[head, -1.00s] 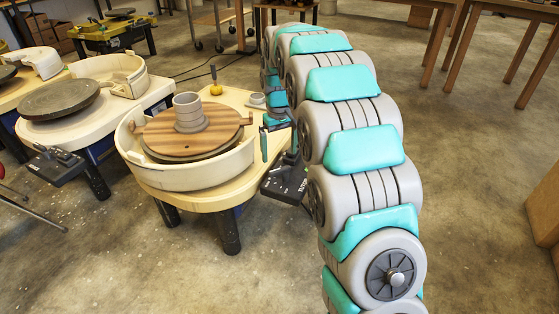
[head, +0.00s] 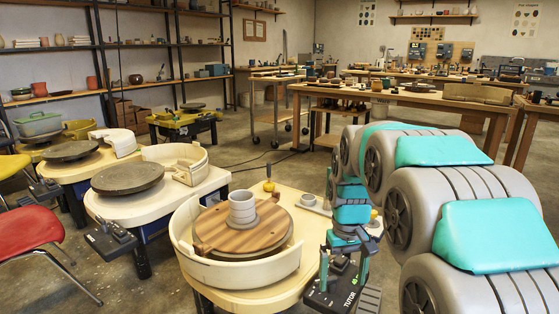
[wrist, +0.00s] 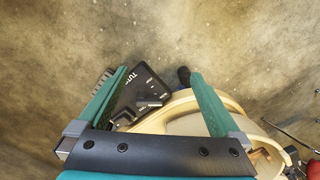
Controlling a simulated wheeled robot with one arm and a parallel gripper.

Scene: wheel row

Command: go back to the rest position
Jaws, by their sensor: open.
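My gripper (head: 342,272) hangs at the end of my grey and teal arm, just right of the nearest pottery wheel (head: 184,261). It also shows in the wrist view (wrist: 160,97), with its two teal fingers spread wide and nothing between them. It points down above the wheel's black control box (wrist: 140,96), which lies beyond the fingers. On the wheel, a wooden bat (head: 218,241) carries a grey clay cylinder (head: 242,208), upright and apart from my gripper. The gripper hides part of the control box in the head view.
Two more wheels (head: 128,179) stand in a row to the left. A red chair (head: 28,230) is at the left edge. Wooden tables (head: 420,97) and shelves (head: 110,45) stand behind. A yellow-handled tool (head: 268,186) stands on the near wheel's table.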

